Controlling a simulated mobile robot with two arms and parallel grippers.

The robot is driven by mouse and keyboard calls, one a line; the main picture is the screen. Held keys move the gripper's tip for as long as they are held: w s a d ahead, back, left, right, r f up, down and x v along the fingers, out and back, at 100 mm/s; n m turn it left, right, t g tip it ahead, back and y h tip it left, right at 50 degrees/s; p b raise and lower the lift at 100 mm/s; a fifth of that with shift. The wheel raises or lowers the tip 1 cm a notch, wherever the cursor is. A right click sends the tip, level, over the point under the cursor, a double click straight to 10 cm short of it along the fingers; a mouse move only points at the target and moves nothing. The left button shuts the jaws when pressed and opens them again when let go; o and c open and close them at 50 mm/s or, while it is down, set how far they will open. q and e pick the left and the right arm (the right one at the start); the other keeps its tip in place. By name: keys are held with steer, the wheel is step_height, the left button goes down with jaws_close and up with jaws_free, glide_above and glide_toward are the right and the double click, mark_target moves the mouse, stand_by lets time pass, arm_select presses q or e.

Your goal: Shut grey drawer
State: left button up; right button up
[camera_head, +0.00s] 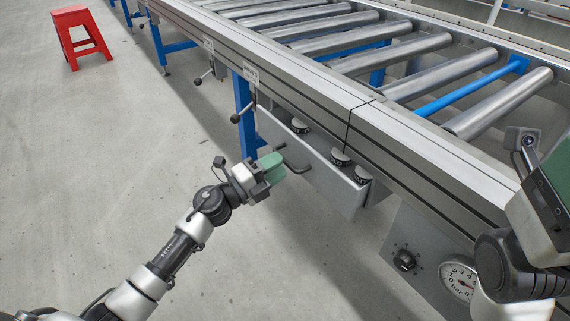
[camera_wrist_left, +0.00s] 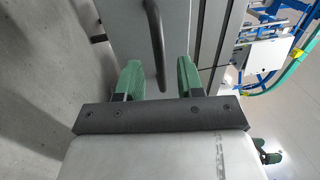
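The grey drawer (camera_head: 335,180) stands pulled out under the roller conveyor, with several dark round parts (camera_head: 340,158) inside. Its dark bar handle (camera_head: 298,168) is on the front face. My left gripper (camera_head: 278,162) is at the handle, in front of the drawer. In the left wrist view its two green fingers (camera_wrist_left: 159,80) are apart, and the handle (camera_wrist_left: 156,40) shows in line with the gap between them. I cannot tell whether they touch it. My right gripper (camera_head: 556,175) is partly cut off at the right edge, and its finger opening is unclear.
The roller conveyor (camera_head: 300,80) runs diagonally above the drawer. A grey panel with a black knob (camera_head: 404,260) and a pressure gauge (camera_head: 459,278) is at the lower right. A red stool (camera_head: 80,35) stands far left.

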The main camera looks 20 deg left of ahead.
arm_select(q)
steer(key=shift+x, duration=1.55)
steer(key=shift+c, duration=0.3)
jaws_close()
steer(key=shift+w, duration=0.1)
